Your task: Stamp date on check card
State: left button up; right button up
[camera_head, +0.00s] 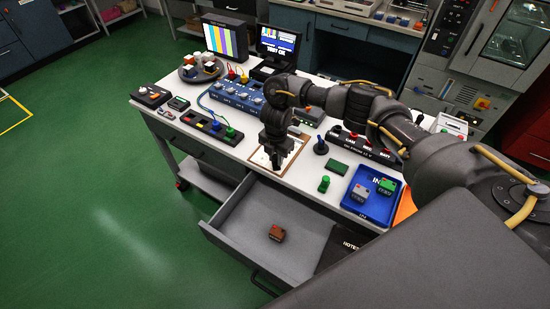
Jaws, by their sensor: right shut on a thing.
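The check card (292,153) is a pale sheet on a brown-edged board on the white bench. My right gripper (276,153) points down over the card and covers part of it. It is shut on a small dark thing at its fingertips, which looks like the date stamp, mostly hidden by the fingers. I cannot tell whether it touches the card. My left gripper is not in view.
A blue tray (350,203) with small boxes stands at the right. A dark-blue-handled object (321,146) and a green cylinder (324,184) stand near the card. A blue socket unit (222,103) lies behind. An open drawer (245,222) juts out below, holding a brown block (277,232).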

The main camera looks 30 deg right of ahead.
jog(key=shift+r+p, duration=3.35)
jog(key=shift+r, duration=0.2)
jog(key=shift+f, duration=0.1)
